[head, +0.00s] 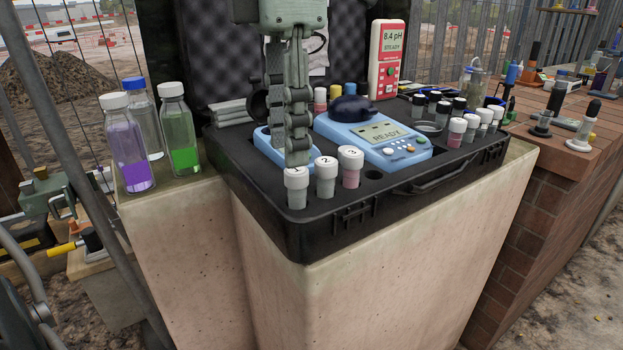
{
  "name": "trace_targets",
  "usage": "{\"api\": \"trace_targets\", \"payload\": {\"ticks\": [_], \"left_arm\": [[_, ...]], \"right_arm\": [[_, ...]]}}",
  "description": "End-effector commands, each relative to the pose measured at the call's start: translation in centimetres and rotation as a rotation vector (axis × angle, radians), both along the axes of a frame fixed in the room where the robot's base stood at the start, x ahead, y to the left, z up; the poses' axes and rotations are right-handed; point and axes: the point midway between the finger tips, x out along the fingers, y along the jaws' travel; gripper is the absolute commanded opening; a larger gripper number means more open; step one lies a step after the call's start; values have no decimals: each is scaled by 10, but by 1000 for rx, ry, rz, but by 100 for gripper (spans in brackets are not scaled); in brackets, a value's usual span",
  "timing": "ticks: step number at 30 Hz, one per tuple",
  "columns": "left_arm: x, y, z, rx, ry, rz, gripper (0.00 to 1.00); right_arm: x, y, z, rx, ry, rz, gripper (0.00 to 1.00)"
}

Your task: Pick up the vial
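Several capped vials stand in the foam of an open black case (370,215). At its front left are three numbered, white-capped vials: vial 1 (297,190), vial 2 (326,178) and vial 3 (350,168), which holds pinkish liquid. My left gripper (297,158) reaches down from the top, with its fingertip end at the cap of vial 1. It is seen nearly side-on, one finger largely covering the other, so the gap and any contact with the cap are unclear. Vial 1 stands upright, its lower end hidden in the foam. My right gripper is out of view.
A blue meter (380,135) reading READY sits right of the gripper. More vials (457,130) stand at the case's right. Three bottles, including a purple one (128,145), stand left of the case. A red-and-white pH meter (386,60) stands behind.

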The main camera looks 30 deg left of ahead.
Motion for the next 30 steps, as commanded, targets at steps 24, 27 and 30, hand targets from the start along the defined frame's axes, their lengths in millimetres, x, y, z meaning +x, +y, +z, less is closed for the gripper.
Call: {"api": "trace_targets", "payload": {"ticks": [24,27,30], "left_arm": [[10,-2,-65,0,-1,1,29],[10,-2,-65,0,-1,1,16],[10,-2,-65,0,-1,1,4]], "right_arm": [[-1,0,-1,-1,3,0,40],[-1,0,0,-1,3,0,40],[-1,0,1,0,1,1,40]]}}
